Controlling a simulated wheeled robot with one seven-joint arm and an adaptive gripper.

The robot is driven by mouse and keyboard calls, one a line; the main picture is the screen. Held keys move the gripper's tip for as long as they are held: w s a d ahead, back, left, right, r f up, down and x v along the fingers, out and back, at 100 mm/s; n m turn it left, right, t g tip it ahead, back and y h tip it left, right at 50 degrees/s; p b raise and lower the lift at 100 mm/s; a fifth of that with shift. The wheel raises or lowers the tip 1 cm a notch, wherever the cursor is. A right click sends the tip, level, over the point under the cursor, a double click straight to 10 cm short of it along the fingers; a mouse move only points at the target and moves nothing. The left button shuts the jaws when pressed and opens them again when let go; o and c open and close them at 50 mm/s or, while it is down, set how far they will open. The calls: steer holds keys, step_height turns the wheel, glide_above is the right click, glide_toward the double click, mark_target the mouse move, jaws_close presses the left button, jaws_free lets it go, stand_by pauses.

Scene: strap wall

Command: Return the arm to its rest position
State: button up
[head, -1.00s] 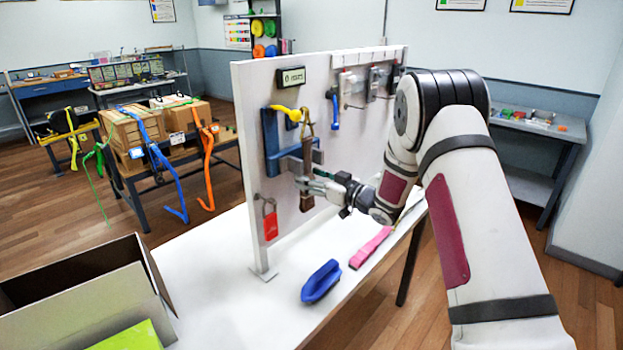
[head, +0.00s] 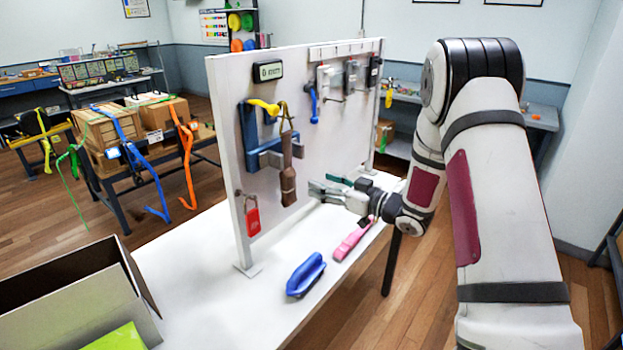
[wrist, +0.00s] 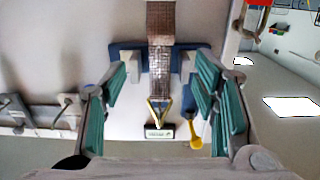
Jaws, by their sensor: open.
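My gripper (head: 333,188) is in front of the white board (head: 335,150), pointing left toward it. It is open and empty. In the wrist view its two green-padded fingers (wrist: 157,105) stand wide apart. A brown strap (head: 288,180) hangs from a hook beside the blue bracket (head: 250,140), left of my gripper and apart from it. In the wrist view the brown strap (wrist: 161,25) and the blue bracket (wrist: 130,62) show beyond the fingers. My arm reaches in from the right side of the head view.
A blue block-like tool (head: 305,275) and a pink strap (head: 352,240) lie on the white table (head: 215,300). A red tag (head: 252,220) and a yellow-handled item (head: 264,107) hang on the board. An open box (head: 75,285) stands front left. Floor is free right of the table.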

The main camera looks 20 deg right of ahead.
steer(key=s+d+r+m+g+h, duration=0.1)
steer(key=s+d+r+m+h, duration=0.2)
steer(key=r+h, duration=0.4)
steer(key=s+d+r+m+g+h, duration=0.15)
steer(key=s+r+h, duration=0.35)
steer(key=r, duration=0.5)
steer(key=s+a+f+m+g, duration=0.1)
steer(key=s+a+g, duration=0.2)
steer(key=s, duration=1.2)
steer(key=s+a+f+m+g+y, duration=0.1)
steer(key=s+a+g, duration=0.2)
steer(key=s, duration=1.3)
steer(key=a, duration=0.3)
steer(key=shift+m+y, duration=0.3)
steer(key=shift+m, duration=0.05)
